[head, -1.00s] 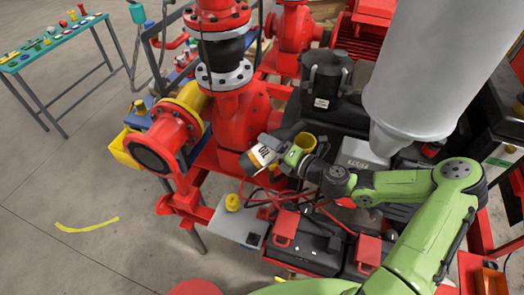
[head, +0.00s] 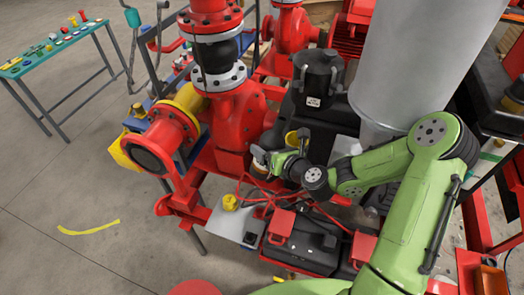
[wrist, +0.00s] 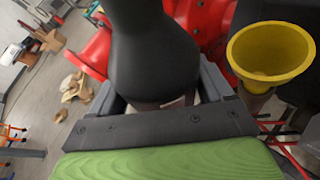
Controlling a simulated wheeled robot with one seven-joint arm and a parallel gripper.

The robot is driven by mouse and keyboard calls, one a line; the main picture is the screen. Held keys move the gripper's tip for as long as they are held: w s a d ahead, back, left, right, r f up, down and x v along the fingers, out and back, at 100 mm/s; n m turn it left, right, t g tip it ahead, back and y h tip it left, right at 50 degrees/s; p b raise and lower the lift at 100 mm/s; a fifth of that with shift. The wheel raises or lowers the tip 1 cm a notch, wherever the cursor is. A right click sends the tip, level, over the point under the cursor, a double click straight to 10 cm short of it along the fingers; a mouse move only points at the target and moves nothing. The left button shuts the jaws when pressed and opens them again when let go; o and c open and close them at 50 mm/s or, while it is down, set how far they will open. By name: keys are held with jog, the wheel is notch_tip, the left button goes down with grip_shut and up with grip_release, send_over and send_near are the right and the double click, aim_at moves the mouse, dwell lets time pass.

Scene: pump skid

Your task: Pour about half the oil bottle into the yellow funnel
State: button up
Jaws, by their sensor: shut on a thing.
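My gripper (head: 267,163) is shut on the dark oil bottle (wrist: 155,45), which fills the upper middle of the wrist view between the two fingers. In the head view only a small pale part of the bottle (head: 259,154) shows at the fingertips; the rest is hidden, so its tilt is hard to tell. The yellow funnel (wrist: 270,52) is to the right of the bottle in the wrist view, apart from it, with its open mouth showing. In the head view the funnel (head: 291,138) is just behind my gripper, partly covered. No oil stream is visible.
Red pump pipework (head: 232,115) stands close to the left of my gripper. A black canister (head: 318,75) and a large grey cylinder (head: 410,60) are behind and right. Red hoses and a black box (head: 305,245) lie in front. A workbench (head: 45,50) is far left.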

jog(key=a, duration=0.3)
jog(key=shift+f+n+h, duration=0.2)
jog(key=shift+n+h, duration=0.2)
jog(key=shift+w+d+f+n+t+h, duration=0.15)
jog(key=shift+w+d+n+h, duration=0.15)
jog(key=shift+d, duration=0.2)
jog(key=shift+w+d+f+n+t+h, duration=0.1)
jog(key=shift+w+d+n+t, duration=0.05)
jog(key=shift+d+n, duration=0.3)
jog(key=shift+s, duration=0.15)
